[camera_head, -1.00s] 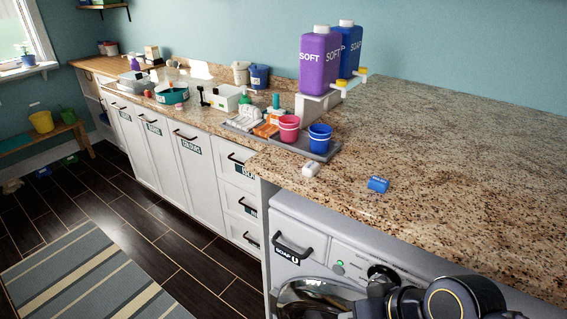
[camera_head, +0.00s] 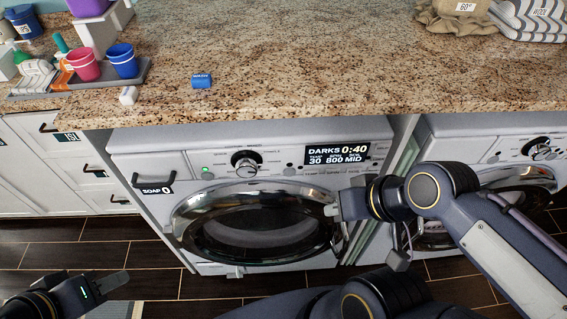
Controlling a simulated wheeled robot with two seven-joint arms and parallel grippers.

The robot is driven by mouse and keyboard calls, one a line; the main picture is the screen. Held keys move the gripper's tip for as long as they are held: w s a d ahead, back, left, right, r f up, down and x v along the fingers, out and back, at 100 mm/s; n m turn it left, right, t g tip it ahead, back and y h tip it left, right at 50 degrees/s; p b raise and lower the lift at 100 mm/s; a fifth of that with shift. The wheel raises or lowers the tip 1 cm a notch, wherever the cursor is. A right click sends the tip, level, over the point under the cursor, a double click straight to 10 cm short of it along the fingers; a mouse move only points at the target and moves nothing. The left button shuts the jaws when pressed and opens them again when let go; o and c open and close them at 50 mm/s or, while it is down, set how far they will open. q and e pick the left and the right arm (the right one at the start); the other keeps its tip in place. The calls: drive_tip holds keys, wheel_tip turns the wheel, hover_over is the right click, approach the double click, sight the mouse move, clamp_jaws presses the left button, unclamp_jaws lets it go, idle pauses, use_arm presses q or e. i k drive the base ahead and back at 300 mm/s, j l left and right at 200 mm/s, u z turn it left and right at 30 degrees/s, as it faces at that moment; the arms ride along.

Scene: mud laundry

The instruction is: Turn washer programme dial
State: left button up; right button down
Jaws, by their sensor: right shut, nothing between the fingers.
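The washer (camera_head: 150,150) stands under the counter with its round glass door closed. Its programme dial (camera_head: 246,162), a dark knob with a silver ring, sits on the panel above the door. The display (camera_head: 337,156) right of the dial reads DARKS 0:40, 30, 800, MID. My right gripper (camera_head: 332,210) is shut and empty in front of the door's right rim, below and right of the dial; whether it touches the door is unclear. My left gripper (camera_head: 113,282) is low at the bottom left, away from the washer; its jaw gap is not clear.
A second washer (camera_head: 470,150) stands to the right, partly behind my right arm. A soap drawer (camera_head: 153,190) is left of the door. On the counter (camera_head: 300,60) are a blue block (camera_head: 201,80), a white block (camera_head: 128,95), and a tray with pink and blue cups. Folded laundry lies at the back right.

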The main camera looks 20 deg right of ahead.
sight(246, 163)
drive_tip(key=z, duration=0.4)
drive_tip(key=k+j+u, duration=0.1)
drive_tip(key=j, duration=0.3)
drive_tip(key=k+j+u, duration=0.1)
drive_tip(key=j, duration=0.35)
drive_tip(key=k+j, duration=0.15)
drive_tip(key=j, duration=0.25)
drive_tip(key=u, duration=0.05)
